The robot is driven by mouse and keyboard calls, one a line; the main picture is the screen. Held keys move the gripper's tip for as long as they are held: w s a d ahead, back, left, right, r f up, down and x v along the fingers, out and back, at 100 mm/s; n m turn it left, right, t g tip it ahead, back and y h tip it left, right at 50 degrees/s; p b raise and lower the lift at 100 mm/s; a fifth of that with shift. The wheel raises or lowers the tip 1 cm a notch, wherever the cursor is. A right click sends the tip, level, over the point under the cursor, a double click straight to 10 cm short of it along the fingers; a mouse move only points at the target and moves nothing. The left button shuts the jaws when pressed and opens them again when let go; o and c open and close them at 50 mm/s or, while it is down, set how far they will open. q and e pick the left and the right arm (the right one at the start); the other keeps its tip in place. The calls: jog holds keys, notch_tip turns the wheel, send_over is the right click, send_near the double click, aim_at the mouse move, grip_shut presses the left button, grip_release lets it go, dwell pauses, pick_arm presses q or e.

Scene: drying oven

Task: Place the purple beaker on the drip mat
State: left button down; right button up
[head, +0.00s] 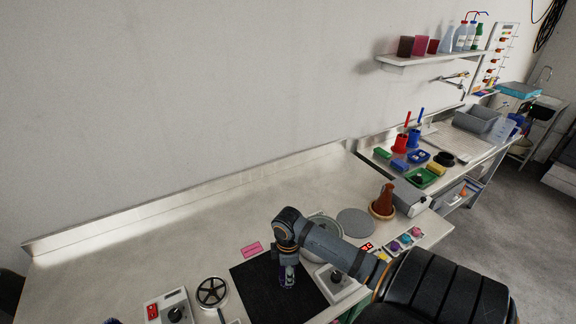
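The purple beaker (288,280) is a small, clear vessel with a purple tint, seen over the black drip mat (252,284) on the bench. My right gripper (287,263) comes in from the right and points down, with its fingers at the beaker. The wrist and fingers cover the beaker's upper part. Whether the fingers press on it, and whether its base touches the mat, cannot be told. My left gripper is not in view.
A pink card (251,249) lies beside the mat. A round black-spoked device (212,292) and a control box (168,308) stand left of it. Behind my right arm are a grey disc (355,222) and a brown cone-shaped object (384,201). The bench's left back is clear.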

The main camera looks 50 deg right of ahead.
jog(key=shift+f, duration=0.15)
jog(key=o, duration=1)
jog(key=shift+c, duration=0.2)
notch_tip(320, 180, up, 12)
jog(key=shift+r, duration=0.2)
